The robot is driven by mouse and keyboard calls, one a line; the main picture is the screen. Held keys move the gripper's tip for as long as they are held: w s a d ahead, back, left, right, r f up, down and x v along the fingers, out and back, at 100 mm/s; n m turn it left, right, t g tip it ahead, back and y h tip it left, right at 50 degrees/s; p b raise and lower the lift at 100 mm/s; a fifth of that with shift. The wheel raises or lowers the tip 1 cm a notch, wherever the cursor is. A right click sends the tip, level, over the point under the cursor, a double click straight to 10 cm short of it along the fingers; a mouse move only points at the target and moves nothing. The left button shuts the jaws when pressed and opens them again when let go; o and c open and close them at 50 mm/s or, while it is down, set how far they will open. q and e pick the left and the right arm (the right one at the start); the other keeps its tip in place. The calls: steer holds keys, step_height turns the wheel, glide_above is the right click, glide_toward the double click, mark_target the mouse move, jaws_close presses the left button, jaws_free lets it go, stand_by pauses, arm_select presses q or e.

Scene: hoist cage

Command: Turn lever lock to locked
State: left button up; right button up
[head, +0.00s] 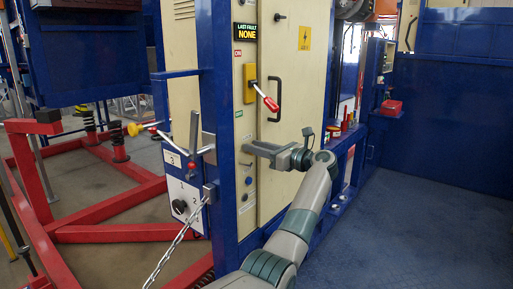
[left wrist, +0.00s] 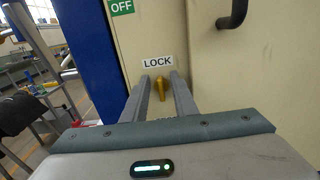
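A second label lower down is mostly hidden by my gripper. My left gripper (left wrist: 160,84) is open, with one finger on each side of the lever. I cannot tell whether either finger touches it. In the head view my left gripper (head: 250,149) reaches left along the cabinet front and I cannot make out the lever there. My right gripper is not in view.
Above the gripper, a red-tipped switch handle (head: 268,102) sticks out from a yellow plate (head: 250,82), beside a black door handle (head: 274,99). A blue post (head: 218,130) stands left of the door. A display (head: 245,31) reads LAST FAULT NONE. Blue floor (head: 420,210) lies open at right.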

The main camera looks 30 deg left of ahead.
arm_select(q)
jaws_close()
steer(key=shift+w+m, duration=0.1)
steer(key=shift+m, duration=0.4)
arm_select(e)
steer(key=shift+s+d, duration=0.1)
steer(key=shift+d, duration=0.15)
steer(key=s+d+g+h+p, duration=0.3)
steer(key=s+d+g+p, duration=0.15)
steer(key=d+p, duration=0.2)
arm_select(q)
steer(key=shift+w+f+m+p, duration=0.25)
steer(key=shift+m+p, duration=0.2)
steer(key=shift+m, duration=2.45)
steer(key=shift+w+f+m+p, duration=0.25)
steer(key=shift+m+p, duration=0.2)
steer(key=shift+m, duration=2.45)
steer(key=shift+w+f+m+p, duration=0.25)
steer(key=shift+m+p, duration=0.2)
steer(key=shift+m, duration=2.45)
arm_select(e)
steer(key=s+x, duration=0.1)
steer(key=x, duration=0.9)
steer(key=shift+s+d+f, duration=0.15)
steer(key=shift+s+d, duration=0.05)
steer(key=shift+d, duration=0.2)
